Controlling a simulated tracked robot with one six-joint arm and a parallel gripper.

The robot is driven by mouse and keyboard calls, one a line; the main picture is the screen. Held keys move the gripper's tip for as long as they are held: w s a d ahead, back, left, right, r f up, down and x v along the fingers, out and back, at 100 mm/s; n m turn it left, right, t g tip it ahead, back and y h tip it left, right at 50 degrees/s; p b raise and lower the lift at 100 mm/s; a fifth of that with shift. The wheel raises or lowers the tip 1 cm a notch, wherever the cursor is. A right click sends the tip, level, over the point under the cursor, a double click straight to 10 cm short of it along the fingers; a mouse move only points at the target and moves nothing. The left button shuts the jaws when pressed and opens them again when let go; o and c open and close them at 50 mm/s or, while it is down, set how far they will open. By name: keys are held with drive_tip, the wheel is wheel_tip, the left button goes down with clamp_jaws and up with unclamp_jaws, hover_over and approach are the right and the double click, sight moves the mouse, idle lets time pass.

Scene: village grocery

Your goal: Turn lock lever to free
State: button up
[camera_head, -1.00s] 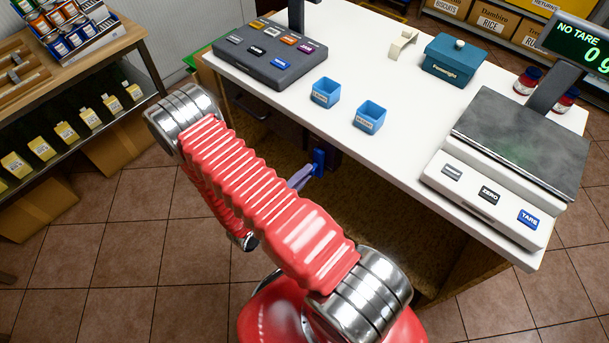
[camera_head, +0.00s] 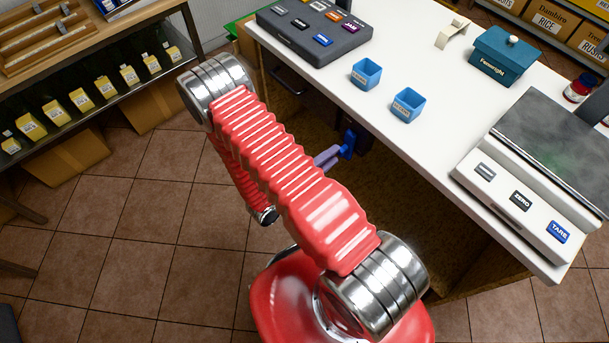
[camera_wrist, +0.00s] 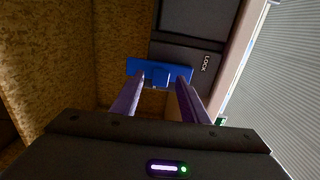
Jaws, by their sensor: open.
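The lock lever is a blue bar (camera_wrist: 160,68) on a dark box under the counter, with the word LOCK on the box beside it. In the wrist view it lies crosswise at the tips of my gripper (camera_wrist: 160,81). The two purple fingers are apart, with part of the bar showing between them; I cannot tell whether they touch it. In the head view the blue lever (camera_head: 348,143) shows below the counter's edge, with my gripper (camera_head: 327,157) close at its left. My red arm hides most of the gripper there.
The white counter (camera_head: 440,140) overhangs the lever. It bears two blue cups (camera_head: 366,75), a grey key panel (camera_head: 315,30), a teal box (camera_head: 503,55) and a scale (camera_head: 515,200). The tiled floor between is clear.

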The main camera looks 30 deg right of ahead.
drive_tip(key=v, duration=1.2)
drive_tip(key=shift+a, duration=0.3)
drive_tip(key=shift+f, duration=0.1)
idle(0.3)
